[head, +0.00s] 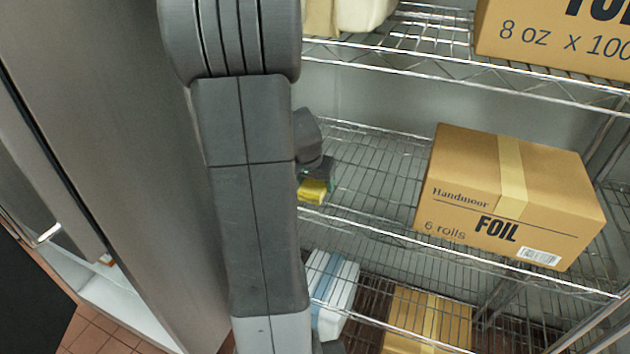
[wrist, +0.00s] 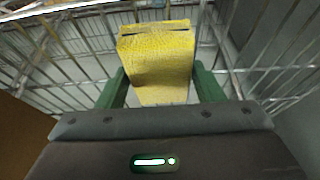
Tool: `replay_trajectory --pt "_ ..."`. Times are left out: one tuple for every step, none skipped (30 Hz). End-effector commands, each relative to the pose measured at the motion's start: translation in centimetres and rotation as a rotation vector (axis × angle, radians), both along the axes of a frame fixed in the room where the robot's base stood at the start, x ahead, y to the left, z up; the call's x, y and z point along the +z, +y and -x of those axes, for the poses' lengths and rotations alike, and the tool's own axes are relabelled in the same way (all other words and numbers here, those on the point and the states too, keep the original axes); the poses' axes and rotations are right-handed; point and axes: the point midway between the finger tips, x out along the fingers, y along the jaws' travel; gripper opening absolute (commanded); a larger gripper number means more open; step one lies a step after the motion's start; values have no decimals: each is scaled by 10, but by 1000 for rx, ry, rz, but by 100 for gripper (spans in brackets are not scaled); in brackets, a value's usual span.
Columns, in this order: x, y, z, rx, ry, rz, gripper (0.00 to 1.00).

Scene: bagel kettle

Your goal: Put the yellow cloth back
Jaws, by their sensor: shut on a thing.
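The yellow cloth (wrist: 157,55) is folded and sits between the green fingers of my gripper (wrist: 160,88) in the wrist view. My gripper is shut on it. In the head view the cloth (head: 312,191) shows at the front edge of the middle wire shelf (head: 375,185), just right of my arm. My arm hides most of my gripper there. I cannot tell whether the cloth touches the shelf wires.
A cardboard foil box (head: 470,205) stands on the right of the middle shelf. The wires between it and the cloth are bare. Another foil box (head: 560,40) is on the shelf above. Below are a blue-white container (head: 335,290) and a box (head: 425,318). A steel cabinet (head: 110,130) is left.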

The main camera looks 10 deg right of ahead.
Motion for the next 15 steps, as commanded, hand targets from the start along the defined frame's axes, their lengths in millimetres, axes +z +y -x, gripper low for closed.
replay_trajectory --pt "0 0 0 0 0 0 35" --pt "0 0 0 0 0 0 35" --pt "-1 0 0 0 0 0 35" --pt "-2 0 0 0 0 0 35" --pt "-3 0 0 0 0 0 35" --pt "-4 0 0 0 0 0 35" --pt "-3 0 0 0 0 0 67" --pt "-3 0 0 0 0 0 73" --pt "-2 0 0 0 0 0 81" --pt "-2 0 0 0 0 0 83" --pt "-2 0 0 0 0 0 83" --pt "-2 0 0 0 0 0 83" --pt "-2 0 0 0 0 0 83" --pt "-2 0 0 0 0 0 83" --pt "-2 0 0 0 0 0 83"
